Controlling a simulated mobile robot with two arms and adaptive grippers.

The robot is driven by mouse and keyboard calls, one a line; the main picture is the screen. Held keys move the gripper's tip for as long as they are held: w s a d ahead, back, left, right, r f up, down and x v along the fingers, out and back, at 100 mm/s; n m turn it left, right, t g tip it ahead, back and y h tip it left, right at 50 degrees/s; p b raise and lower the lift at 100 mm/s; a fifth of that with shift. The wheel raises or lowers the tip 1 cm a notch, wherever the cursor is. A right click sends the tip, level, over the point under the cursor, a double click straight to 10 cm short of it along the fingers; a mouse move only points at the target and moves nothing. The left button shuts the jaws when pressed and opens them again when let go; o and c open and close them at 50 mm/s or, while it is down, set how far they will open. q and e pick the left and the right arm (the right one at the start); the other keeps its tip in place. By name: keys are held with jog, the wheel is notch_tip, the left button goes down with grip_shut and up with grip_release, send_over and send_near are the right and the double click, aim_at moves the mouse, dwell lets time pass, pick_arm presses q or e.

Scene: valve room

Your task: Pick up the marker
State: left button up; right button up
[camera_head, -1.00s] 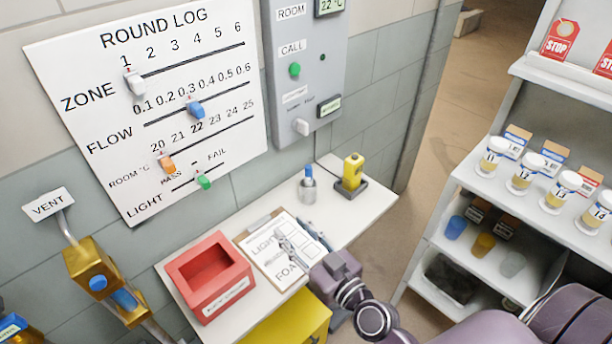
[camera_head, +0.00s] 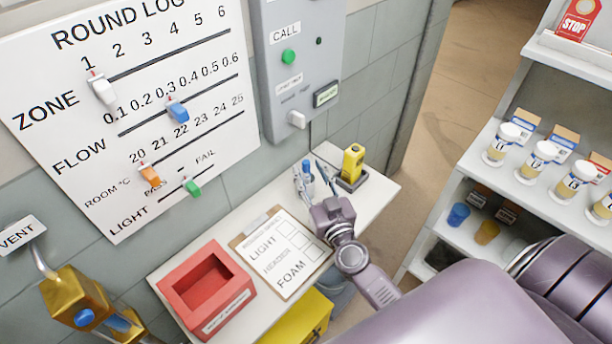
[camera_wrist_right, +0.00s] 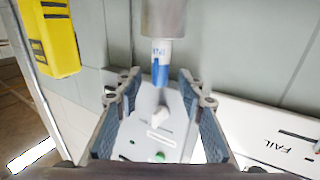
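The marker (camera_head: 307,168) has a blue cap and stands upright in a small metal cup (camera_head: 309,189) near the back of the white table. My right gripper (camera_head: 314,180) is open, with its fingers reaching towards the marker and the cup. In the right wrist view the scene is upside down. There the blue-and-white marker (camera_wrist_right: 161,65) juts from the metal cup (camera_wrist_right: 163,17) and appears between the spread fingers of my right gripper (camera_wrist_right: 158,85). I cannot tell whether they touch it. My left gripper is not in view.
A yellow device (camera_head: 353,162) sits in a dark base just right of the cup. A clipboard (camera_head: 281,254) and a red box (camera_head: 206,290) lie on the table (camera_head: 240,222). The wall with the grey panel (camera_head: 294,75) is close behind. A shelf with jars (camera_head: 502,145) stands right.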

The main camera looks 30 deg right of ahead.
jog(key=shift+w+d+f, duration=0.1)
jog(key=shift+w+d, duration=0.05)
jog(key=shift+w, duration=1.25)
jog(key=shift+c, duration=0.9)
jog(key=c, duration=0.7)
jog(key=shift+c, duration=0.5)
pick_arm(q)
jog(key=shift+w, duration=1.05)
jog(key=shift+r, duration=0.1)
